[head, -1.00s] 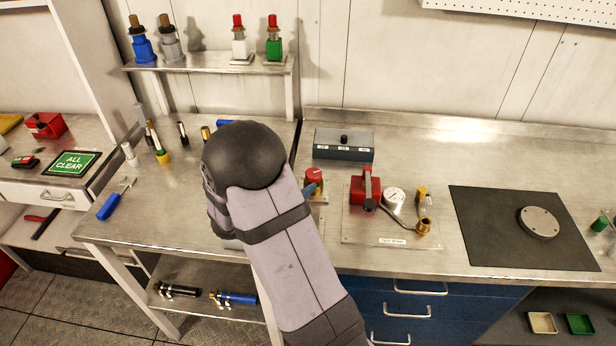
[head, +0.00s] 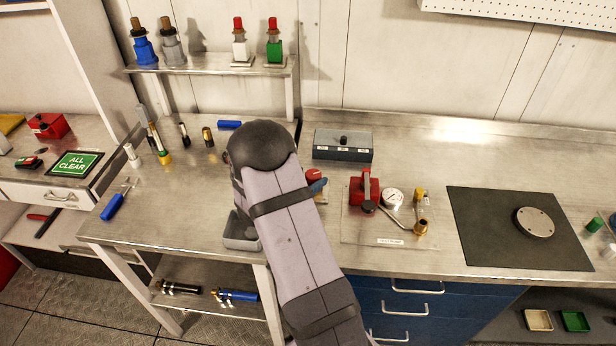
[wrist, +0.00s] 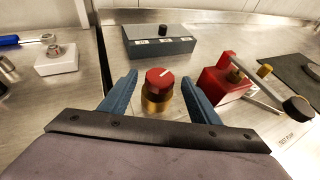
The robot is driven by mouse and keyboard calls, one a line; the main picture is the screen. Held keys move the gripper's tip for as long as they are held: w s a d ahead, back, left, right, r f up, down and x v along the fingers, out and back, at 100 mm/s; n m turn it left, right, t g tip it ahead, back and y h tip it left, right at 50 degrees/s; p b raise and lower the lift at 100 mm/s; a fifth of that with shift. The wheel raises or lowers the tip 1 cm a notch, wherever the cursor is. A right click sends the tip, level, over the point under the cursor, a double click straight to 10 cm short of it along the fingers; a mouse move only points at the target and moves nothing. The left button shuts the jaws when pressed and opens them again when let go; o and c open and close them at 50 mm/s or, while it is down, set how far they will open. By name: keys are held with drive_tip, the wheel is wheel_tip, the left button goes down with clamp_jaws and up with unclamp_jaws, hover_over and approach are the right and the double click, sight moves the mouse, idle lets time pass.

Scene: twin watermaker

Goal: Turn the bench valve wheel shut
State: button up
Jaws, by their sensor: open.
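The bench valve has a red wheel (wrist: 160,79) with a white mark on a round brass body (wrist: 157,100). In the wrist view it stands upright between the two blue fingers of my gripper (wrist: 159,84). The fingers are open, one on each side, with a visible gap to the wheel. In the head view the red wheel (head: 314,174) shows only partly beside my arm. A blue finger (head: 318,186) shows next to it; the rest of my gripper is hidden behind my arm.
A red hand pump (head: 364,188) with a lever and a gauge (head: 392,198) stand close on the right. A grey box (head: 343,145) with a black knob stands behind the valve. A white block (wrist: 56,59) lies left in the wrist view. A black mat (head: 480,215) lies further right.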

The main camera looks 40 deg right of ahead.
drive_tip(key=c, duration=1.1)
drive_tip(key=shift+o, duration=0.2)
drive_tip(key=shift+w+m+g, duration=0.1)
drive_tip(key=shift+m+g, duration=0.2)
drive_tip(key=m+g+b, duration=0.1)
drive_tip(key=m+g, duration=0.1)
drive_tip(key=w+m+g+b, duration=0.1)
drive_tip(key=m+g, duration=0.1)
drive_tip(key=g, duration=0.1)
drive_tip(key=shift+w+a+f+h, duration=0.1)
drive_tip(key=shift+w+f+h, duration=0.1)
drive_tip(key=shift+h, duration=0.2)
drive_tip(key=shift+w+m+g+y+b, duration=0.15)
drive_tip(key=shift+m+g+y+b, duration=0.05)
drive_tip(key=shift+m+g+b, duration=0.7)
drive_tip(key=shift+w+m+g+y+b, duration=0.15)
drive_tip(key=shift+m+g+y+b, duration=0.05)
drive_tip(key=shift+m+g+b, duration=0.7)
drive_tip(key=shift+w+r+m+g+y+b, duration=0.15)
drive_tip(key=shift+m+g+y+b, duration=0.3)
drive_tip(key=shift+m+g, duration=0.3)
drive_tip(key=shift+d+r, duration=0.1)
drive_tip(key=shift+d, duration=0.1)
drive_tip(key=o, duration=1.1)
drive_tip(key=shift+c, duration=0.2)
